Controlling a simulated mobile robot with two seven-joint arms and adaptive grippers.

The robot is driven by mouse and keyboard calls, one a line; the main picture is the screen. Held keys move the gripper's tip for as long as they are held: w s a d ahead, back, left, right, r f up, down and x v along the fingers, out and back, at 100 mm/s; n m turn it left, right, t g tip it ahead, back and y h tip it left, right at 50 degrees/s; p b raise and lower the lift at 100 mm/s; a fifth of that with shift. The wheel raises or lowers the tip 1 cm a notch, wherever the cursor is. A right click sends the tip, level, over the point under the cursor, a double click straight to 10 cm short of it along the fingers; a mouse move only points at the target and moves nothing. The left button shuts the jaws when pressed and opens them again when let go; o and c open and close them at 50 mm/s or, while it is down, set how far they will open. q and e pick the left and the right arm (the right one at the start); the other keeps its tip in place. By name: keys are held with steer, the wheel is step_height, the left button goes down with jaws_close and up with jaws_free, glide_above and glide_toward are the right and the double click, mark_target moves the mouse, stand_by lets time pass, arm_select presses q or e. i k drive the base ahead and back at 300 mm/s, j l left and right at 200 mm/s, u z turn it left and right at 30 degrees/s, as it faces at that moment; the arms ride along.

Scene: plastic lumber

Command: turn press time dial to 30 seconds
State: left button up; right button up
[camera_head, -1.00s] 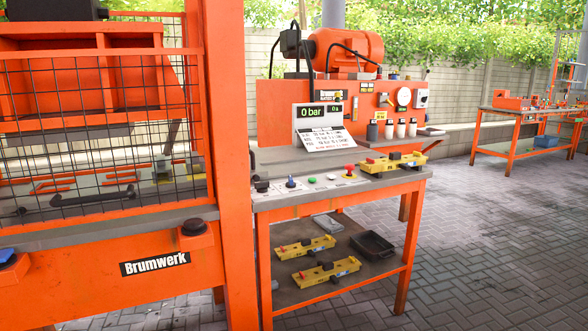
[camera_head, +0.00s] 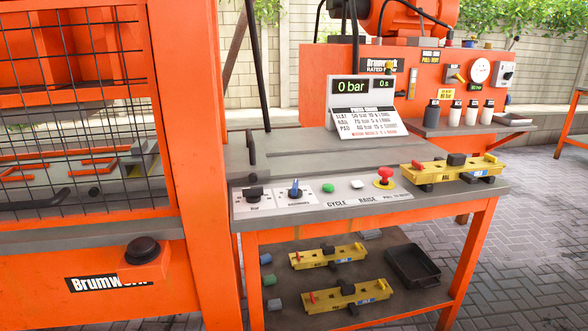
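The control panel (camera_head: 320,203) is on the front of the grey-topped orange bench. At its left are two rotary dials on white plates: a black-knobbed dial (camera_head: 253,194) with a label that looks like "bar", and a blue-knobbed dial (camera_head: 294,190), whose small label and scale I cannot read. I cannot tell for certain which one is the press time dial. The display (camera_head: 362,91) behind reads "0 bar" and "0 s". A card (camera_head: 368,122) with printed settings leans below it. Neither of my grippers is in view.
Right of the dials are a green button (camera_head: 328,188), a white button (camera_head: 357,184) and a red mushroom button (camera_head: 384,177). A yellow fixture (camera_head: 440,173) lies at the bench's right. The caged orange press (camera_head: 190,150) stands close at the left.

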mark_target(295, 192)
steer(key=i+l+u, duration=0.15)
steer(key=l, duration=0.2)
steer(key=i+l+u, duration=0.1)
steer(key=l, duration=0.25)
steer(key=i+l+u, duration=0.15)
steer(key=l, duration=0.25)
steer(key=i+l+u, duration=0.15)
steer(key=l, duration=0.4)
steer(key=l+u, duration=0.15)
steer(key=l, duration=0.4)
